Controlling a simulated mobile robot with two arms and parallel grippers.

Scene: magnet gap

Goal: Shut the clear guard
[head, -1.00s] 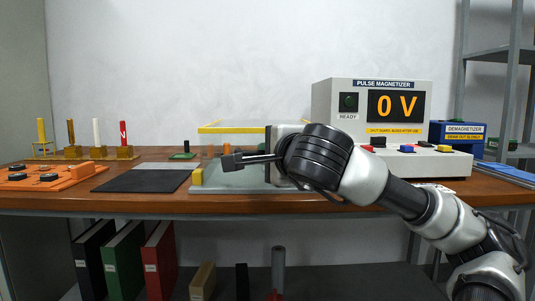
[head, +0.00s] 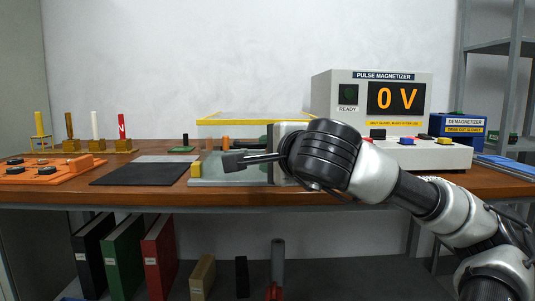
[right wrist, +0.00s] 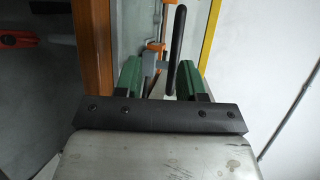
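The clear guard (head: 250,122) shows in the head view as a see-through panel with yellow edges, raised above the grey fixture base (head: 225,182). In the right wrist view a yellow edge (right wrist: 210,35) runs up the right side. My right gripper (head: 262,158) reaches in from the right, under the panel's level, in front of the fixture. In the right wrist view its green finger pads (right wrist: 160,78) stand apart. A black rod (right wrist: 177,45) shows between them, closer to the right pad; I cannot tell whether they touch. My left gripper is out of view.
The pulse magnetizer (head: 345,115) stands behind my right arm, its display at 0 V. A yellow block (head: 195,169) sits at the fixture's left end. A dark mat (head: 140,174) and an orange tray (head: 55,172) lie further left.

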